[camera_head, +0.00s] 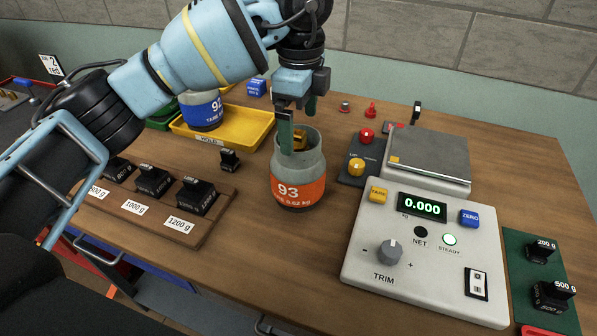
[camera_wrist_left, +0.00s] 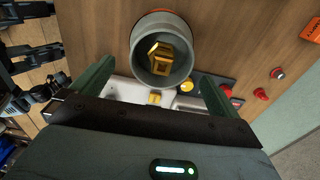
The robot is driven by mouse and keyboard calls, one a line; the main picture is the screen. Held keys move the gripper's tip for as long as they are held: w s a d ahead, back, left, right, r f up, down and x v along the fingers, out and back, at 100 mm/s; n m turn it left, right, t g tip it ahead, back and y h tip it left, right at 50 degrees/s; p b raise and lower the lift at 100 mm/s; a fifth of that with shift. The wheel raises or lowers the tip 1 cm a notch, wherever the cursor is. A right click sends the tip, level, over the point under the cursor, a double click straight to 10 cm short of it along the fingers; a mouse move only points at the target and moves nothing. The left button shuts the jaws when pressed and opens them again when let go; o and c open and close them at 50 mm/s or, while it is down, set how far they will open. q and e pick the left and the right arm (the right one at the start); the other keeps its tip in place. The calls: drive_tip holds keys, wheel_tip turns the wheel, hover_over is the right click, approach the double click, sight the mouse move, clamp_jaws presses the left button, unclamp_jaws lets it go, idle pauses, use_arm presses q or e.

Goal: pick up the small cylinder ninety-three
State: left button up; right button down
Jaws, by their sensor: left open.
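The small cylinder 93 (camera_head: 298,165) stands upright on the wooden table. It is grey with an orange label, and a brass fitting (camera_head: 300,140) shows inside its open collar. My left gripper (camera_head: 299,122) is open above it with the fingers pointing down; the nearer finger overlaps the collar's left side in the head view. In the left wrist view the cylinder's collar (camera_wrist_left: 137,62) lies ahead of the open gripper (camera_wrist_left: 155,78), roughly between the fingers, with nothing held. Whether a finger touches the collar I cannot tell. My right gripper is out of view.
A grey scale (camera_head: 425,260) reading 0.000 stands right of the cylinder, with a metal platform (camera_head: 430,158) behind it. A yellow tray (camera_head: 250,135) holds a blue-labelled cylinder (camera_head: 203,110) at the left. Black weights sit on a wooden rack (camera_head: 205,222) at front left and a green mat (camera_head: 525,310) at right.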

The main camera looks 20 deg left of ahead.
sight(298, 132)
use_arm(q)
drive_tip(key=shift+s+f, duration=0.1)
drive_tip(key=shift+f, duration=0.3)
wheel_tip(298, 132, down, 4)
drive_tip(key=shift+a+f, duration=0.15)
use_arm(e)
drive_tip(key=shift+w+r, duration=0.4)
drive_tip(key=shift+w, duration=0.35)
use_arm(q)
drive_tip(key=shift+c, duration=0.3)
drive_tip(key=c, duration=1.9)
drive_tip(key=shift+w, duration=0.2)
drive_tip(key=shift+c, duration=0.8)
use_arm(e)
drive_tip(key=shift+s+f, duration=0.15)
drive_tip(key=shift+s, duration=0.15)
